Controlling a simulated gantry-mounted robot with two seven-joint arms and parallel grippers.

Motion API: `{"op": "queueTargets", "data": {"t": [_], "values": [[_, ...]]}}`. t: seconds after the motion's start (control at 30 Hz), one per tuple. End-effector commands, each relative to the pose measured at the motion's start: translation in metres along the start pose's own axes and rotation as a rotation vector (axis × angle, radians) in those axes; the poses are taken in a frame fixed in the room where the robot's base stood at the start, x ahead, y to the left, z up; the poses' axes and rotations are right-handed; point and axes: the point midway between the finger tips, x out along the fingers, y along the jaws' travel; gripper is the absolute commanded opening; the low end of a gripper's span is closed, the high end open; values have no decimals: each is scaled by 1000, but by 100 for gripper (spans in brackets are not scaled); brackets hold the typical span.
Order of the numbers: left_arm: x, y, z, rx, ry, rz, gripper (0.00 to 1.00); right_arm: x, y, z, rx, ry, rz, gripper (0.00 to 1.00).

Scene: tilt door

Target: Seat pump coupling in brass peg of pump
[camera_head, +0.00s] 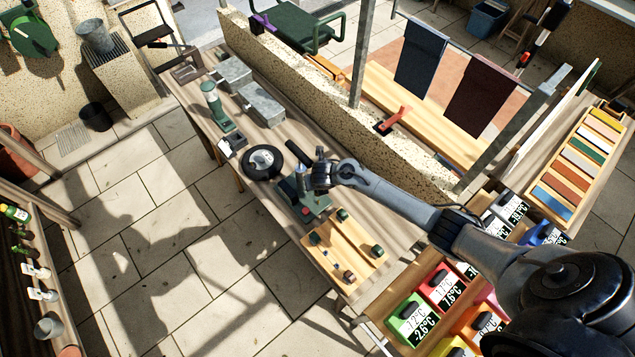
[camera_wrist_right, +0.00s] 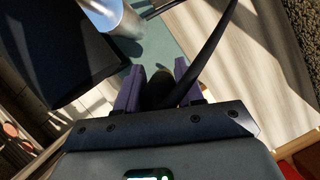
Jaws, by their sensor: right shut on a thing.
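The pump (camera_head: 316,205) has a green base and a grey metal body, and stands on the wooden bench near the middle of the head view. In the right wrist view a silver cylinder (camera_wrist_right: 112,18) stands on a green surface (camera_wrist_right: 143,50). My right gripper (camera_head: 318,172) is at the pump's upper side. Its purple fingers (camera_wrist_right: 159,88) are shut on a dark piece (camera_wrist_right: 158,90), likely the pump coupling, with a black hose (camera_wrist_right: 212,50) running up from it. The fingers hide most of the piece. I cannot make out the brass peg. My left gripper is not in view.
A wooden board (camera_head: 345,262) with several small green blocks lies in front. Grey metal boxes (camera_head: 262,100) stand farther back. A low stone wall (camera_head: 330,110) runs behind the bench.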

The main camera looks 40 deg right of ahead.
Motion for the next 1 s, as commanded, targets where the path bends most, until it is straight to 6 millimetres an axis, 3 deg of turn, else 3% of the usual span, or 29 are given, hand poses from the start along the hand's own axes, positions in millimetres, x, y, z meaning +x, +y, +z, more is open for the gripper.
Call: {"op": "queueTargets", "data": {"t": [0.5,1.0], "values": [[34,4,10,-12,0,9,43,38,0,-15,1,-1,0,6],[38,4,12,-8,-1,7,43,44,0,-18,0,-1,0,6]]}}
